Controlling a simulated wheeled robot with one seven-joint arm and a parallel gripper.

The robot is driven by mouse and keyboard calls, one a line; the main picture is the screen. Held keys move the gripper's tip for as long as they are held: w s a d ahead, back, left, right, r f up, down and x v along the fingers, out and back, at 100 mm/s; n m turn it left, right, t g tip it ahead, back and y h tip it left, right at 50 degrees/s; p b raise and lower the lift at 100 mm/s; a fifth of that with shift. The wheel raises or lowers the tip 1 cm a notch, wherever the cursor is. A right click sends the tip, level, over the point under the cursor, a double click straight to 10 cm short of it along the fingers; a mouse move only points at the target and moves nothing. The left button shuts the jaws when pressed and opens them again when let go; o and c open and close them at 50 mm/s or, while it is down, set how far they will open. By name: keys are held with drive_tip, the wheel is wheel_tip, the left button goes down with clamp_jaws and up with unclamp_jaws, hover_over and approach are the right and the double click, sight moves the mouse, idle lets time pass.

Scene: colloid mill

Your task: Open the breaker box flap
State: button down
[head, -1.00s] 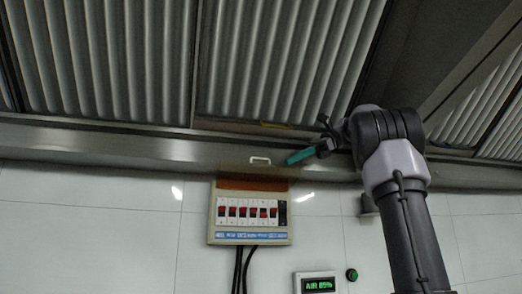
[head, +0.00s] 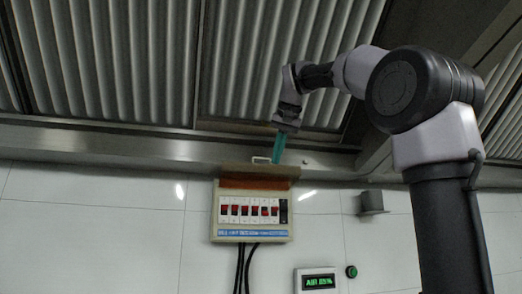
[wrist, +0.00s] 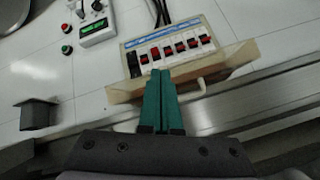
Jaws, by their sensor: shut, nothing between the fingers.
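The breaker box (head: 252,236) is a beige wall box with a row of red switches and one black one. Its flap (head: 235,171) is lifted, sticking out above the switches, with a pale handle (head: 261,160) on it. In the wrist view the flap (wrist: 242,60) and handle (wrist: 205,86) lie just beyond the fingers, which partly cover the flap. My gripper (head: 277,160) has teal fingers pressed together and empty, pointing down at the flap right beside the handle. The fingers also show in the wrist view (wrist: 158,80); whether they touch the flap is unclear.
A metal hood ledge (head: 110,145) runs just above and behind the flap. A small grey wall block (head: 371,202) is to the right. A green display (head: 318,281) and a green button (head: 351,271) sit below right. Black cables hang under the box.

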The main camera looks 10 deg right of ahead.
drive_tip(key=s+a+r+n+t, duration=0.2)
drive_tip(key=a+r+n+t, duration=0.2)
drive_tip(key=r, duration=0.4)
hover_over(261, 165)
drive_tip(key=w, duration=0.1)
drive_tip(key=shift+h, duration=0.4)
wheel_tip(261, 165, down, 5)
drive_tip(key=shift+r, duration=0.2)
drive_tip(key=shift+s+f, duration=0.45)
drive_tip(key=shift+f, duration=0.3)
drive_tip(key=shift+s+f, duration=0.5)
drive_tip(key=shift+f, duration=0.25)
drive_tip(key=shift+s+f, duration=0.45)
drive_tip(key=shift+f, duration=0.3)
drive_tip(key=shift+s, duration=0.1)
